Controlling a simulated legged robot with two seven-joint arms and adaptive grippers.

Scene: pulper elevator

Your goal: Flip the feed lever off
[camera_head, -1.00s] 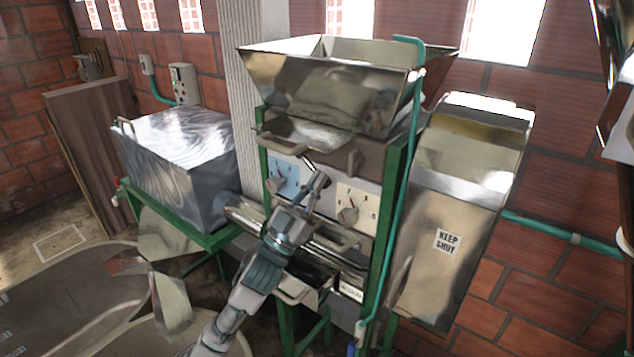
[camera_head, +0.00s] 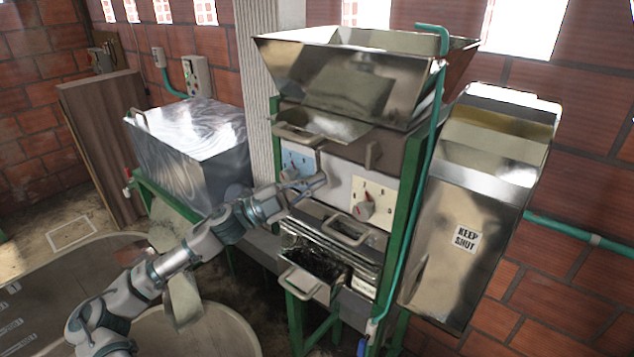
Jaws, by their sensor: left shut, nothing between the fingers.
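The pulper has a steel hopper (camera_head: 350,85) on a green frame. Two dial plates sit under it. The blue plate (camera_head: 297,160) carries a knob (camera_head: 290,174) partly behind my gripper. The cream plate (camera_head: 385,200) carries a grey knob with a red pointer (camera_head: 364,207). I cannot tell which part is the feed lever. My right gripper is not in view.
A steel box (camera_head: 190,145) stands on a green frame at left. A steel chute marked "KEEP SHUT" (camera_head: 466,240) is at right. A green pipe (camera_head: 432,130) runs down the machine's front right. An open drawer with a handle (camera_head: 302,282) juts out below. A round basin (camera_head: 215,330) is at lower left.

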